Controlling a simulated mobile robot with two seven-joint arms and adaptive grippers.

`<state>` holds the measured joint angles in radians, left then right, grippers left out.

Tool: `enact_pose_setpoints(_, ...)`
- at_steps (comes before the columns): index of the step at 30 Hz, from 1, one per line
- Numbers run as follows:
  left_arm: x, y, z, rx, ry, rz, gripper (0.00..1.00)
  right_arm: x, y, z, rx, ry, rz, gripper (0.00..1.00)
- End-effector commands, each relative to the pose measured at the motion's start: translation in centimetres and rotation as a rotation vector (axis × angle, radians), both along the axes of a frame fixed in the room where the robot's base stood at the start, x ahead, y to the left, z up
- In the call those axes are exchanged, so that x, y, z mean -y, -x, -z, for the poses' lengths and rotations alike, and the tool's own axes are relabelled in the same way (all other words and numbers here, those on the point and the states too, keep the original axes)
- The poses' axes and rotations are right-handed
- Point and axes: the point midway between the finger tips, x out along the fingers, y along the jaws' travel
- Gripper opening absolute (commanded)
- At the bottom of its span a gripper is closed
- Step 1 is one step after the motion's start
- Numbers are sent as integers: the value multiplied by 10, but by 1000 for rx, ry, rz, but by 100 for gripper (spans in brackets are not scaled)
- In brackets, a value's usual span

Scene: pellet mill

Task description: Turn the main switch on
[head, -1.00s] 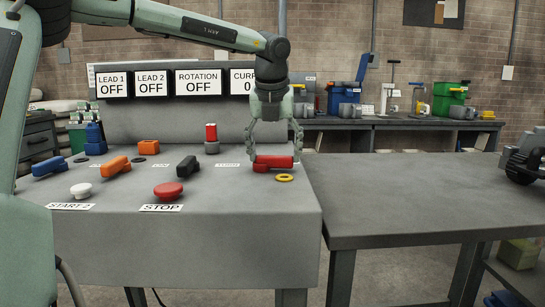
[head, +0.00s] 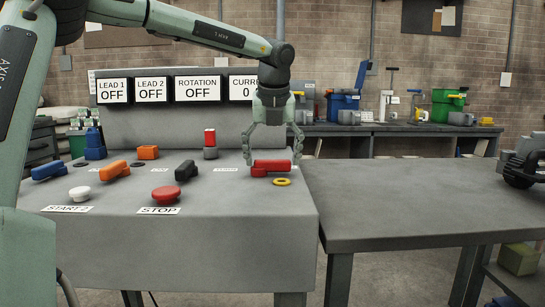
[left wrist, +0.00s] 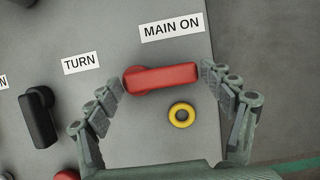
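The main switch is a red lever (head: 271,168) at the right end of the grey console. In the left wrist view the red lever (left wrist: 162,79) lies crosswise below a "MAIN ON" label (left wrist: 172,28). My left gripper (head: 272,160) points down over it, open. In the wrist view its fingers (left wrist: 160,75) are spread at the lever's two ends, with small gaps, and hold nothing. A display (head: 242,91) partly behind my arm reads 0; the others read OFF. My right gripper is not in view.
A yellow ring (head: 282,182) lies just in front of the lever. A black lever (head: 186,171) and a red STOP button (head: 166,192) are to the left. The table (head: 400,200) on the right is mostly clear, with a grey, black-wheeled object (head: 522,165) at its far right.

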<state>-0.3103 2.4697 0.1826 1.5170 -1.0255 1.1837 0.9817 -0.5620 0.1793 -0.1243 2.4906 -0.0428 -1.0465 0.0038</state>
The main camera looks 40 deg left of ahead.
Motion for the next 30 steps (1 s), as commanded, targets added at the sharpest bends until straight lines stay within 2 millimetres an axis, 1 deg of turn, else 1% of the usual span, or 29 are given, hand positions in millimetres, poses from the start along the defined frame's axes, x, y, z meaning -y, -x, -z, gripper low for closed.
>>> enact_pose_setpoints(1, 0, 0, 0, 0, -1, 1, 92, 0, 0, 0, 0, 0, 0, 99)
enact_pose_setpoints(2, 0, 0, 0, 0, -1, 2, 96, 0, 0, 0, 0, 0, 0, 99)
enact_pose_setpoints(11, 0, 0, -1, 1, -3, 5, 96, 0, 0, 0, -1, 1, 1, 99)
enact_pose_setpoints(14, 1, 0, -5, 3, -4, 6, 96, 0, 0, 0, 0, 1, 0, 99)
enact_pose_setpoints(17, 4, 3, -15, 4, -5, 6, 96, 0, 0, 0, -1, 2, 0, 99)
enact_pose_setpoints(27, 22, 22, -80, 4, -6, 5, 96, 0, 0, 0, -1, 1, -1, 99)
enact_pose_setpoints(30, 27, 27, -95, 4, -3, 4, 96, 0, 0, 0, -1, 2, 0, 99)
